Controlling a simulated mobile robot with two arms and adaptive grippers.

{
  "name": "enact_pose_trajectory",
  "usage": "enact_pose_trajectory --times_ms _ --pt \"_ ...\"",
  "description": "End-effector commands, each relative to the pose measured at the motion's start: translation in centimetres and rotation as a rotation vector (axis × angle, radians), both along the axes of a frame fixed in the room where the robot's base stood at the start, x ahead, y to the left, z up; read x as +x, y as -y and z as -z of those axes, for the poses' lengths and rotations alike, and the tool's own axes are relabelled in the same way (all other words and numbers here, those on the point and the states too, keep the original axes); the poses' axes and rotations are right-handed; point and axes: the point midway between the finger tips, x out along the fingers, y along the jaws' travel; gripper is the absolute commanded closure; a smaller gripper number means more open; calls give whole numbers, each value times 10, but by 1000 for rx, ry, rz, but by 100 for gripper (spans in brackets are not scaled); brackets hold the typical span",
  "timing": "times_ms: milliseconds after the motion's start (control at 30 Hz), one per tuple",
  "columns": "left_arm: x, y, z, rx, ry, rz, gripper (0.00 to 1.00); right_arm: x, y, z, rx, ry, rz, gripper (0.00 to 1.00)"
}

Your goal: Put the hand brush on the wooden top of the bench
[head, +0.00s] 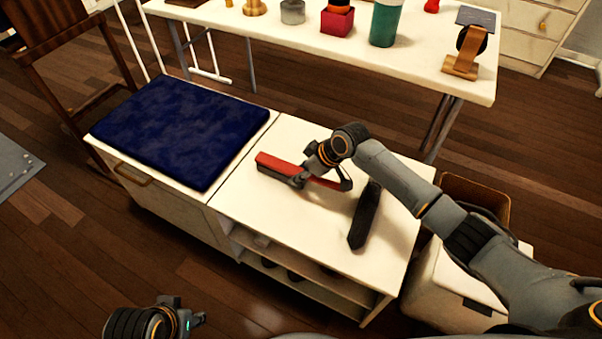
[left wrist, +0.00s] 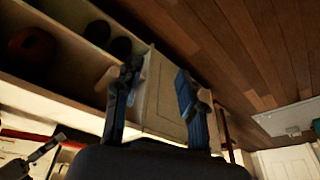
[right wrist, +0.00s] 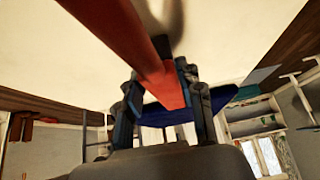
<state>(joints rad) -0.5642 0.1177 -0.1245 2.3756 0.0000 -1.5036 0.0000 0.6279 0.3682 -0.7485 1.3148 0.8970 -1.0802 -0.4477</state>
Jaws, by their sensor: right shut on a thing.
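The red hand brush (head: 275,165) is over the pale top of the bench (head: 285,235), right of the blue cushion. My right gripper (head: 318,180) is shut on it. In the right wrist view the red brush (right wrist: 125,35) runs between the fingers (right wrist: 165,100). The brush is very low over the top; I cannot tell whether it touches. My left gripper (head: 195,320) is at the bottom left of the head view, away from the bench top. In the left wrist view its fingers (left wrist: 158,95) are apart and empty.
The blue cushion (head: 180,128) covers the bench's left part. A white table (head: 400,65) with several items stands behind. A bin (head: 455,285) stands right of the bench. The top's front part is clear.

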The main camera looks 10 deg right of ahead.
Motion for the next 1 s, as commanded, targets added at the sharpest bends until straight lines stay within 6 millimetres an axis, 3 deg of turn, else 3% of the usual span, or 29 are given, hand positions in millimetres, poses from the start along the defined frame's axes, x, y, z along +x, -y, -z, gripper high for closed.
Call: enact_pose_trajectory --times_ms 333,367,467,900,1000 --pt "-1 0 -2 1 1 0 60 0 0 2 1 1 0 92" --pt "-1 0 -4 0 2 0 60 0 0 3 0 0 0 61" --pt "-1 0 -3 1 1 0 60 0 0 2 0 0 0 40" --pt "1 0 -4 -1 6 -1 60 -1 2 -5 0 0 1 40" --pt "4 1 15 0 -10 2 60 -4 7 -15 0 0 1 40"
